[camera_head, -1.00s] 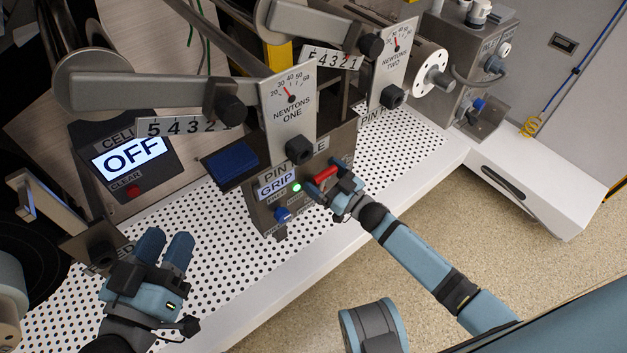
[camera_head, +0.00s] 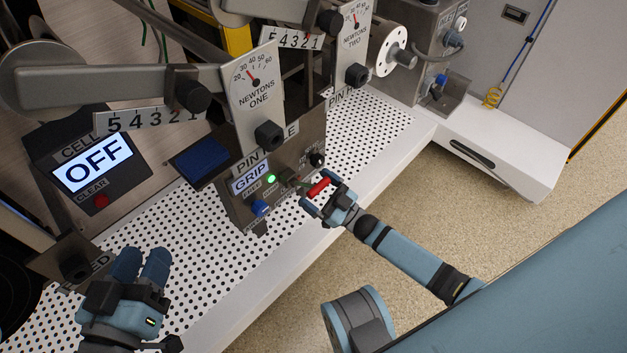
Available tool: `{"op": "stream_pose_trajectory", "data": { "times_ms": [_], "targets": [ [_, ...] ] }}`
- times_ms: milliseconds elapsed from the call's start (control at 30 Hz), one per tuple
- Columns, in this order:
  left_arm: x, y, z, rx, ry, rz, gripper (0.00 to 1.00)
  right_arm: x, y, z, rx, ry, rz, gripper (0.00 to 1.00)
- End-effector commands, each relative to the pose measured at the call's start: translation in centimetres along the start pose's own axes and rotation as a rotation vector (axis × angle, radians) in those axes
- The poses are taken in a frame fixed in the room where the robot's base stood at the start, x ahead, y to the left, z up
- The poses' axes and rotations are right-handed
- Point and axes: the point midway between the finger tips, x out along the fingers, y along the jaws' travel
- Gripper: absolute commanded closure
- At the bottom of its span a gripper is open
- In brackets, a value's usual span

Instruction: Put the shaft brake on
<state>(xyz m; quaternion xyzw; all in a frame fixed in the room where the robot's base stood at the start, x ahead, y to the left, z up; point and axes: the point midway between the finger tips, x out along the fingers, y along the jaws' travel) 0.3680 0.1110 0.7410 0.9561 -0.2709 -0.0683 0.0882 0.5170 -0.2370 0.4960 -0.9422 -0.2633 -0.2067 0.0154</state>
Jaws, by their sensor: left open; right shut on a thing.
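My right gripper (camera_head: 322,196) is shut on a small red piece (camera_head: 319,187), just in front of the lower right of the grey pin panel (camera_head: 237,207). I cannot tell whether the red piece is joined to the panel. The panel has a lit GRIP display (camera_head: 250,179), a green light (camera_head: 271,179), a blue knob (camera_head: 260,207) and a black knob (camera_head: 317,160). My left gripper (camera_head: 142,262) is open and empty over the perforated table at lower left. No part legibly marked as a shaft brake shows.
A screen reading OFF (camera_head: 93,164) with a red CLEAR button (camera_head: 101,200) stands at left. Gauge plates NEWTONS ONE (camera_head: 252,100) and NEWTONS TWO (camera_head: 354,42) stand above the perforated table (camera_head: 379,129). A grey flanged hub (camera_head: 384,55) is at upper right. Open floor lies in front.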

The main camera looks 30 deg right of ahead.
Motion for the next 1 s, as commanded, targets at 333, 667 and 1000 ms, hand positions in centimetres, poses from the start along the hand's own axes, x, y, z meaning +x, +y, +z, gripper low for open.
{"op": "stream_pose_trajectory", "data": {
  "times_ms": [333,667,1000],
  "targets": [
    [0.01,-0.01,0.11,-0.001,0.001,0.000,0.57,-1.08,-0.32,1.14,0.002,-0.013,0.001,0.49],
    [0.04,0.02,0.06,-0.003,0.003,0.000,0.57,-1.01,-0.35,1.16,0.002,-0.013,0.001,0.49],
    [0.07,0.02,-0.03,-0.003,0.005,0.000,0.57,-0.93,-0.38,1.14,0.003,-0.013,0.001,0.49]
  ]
}}
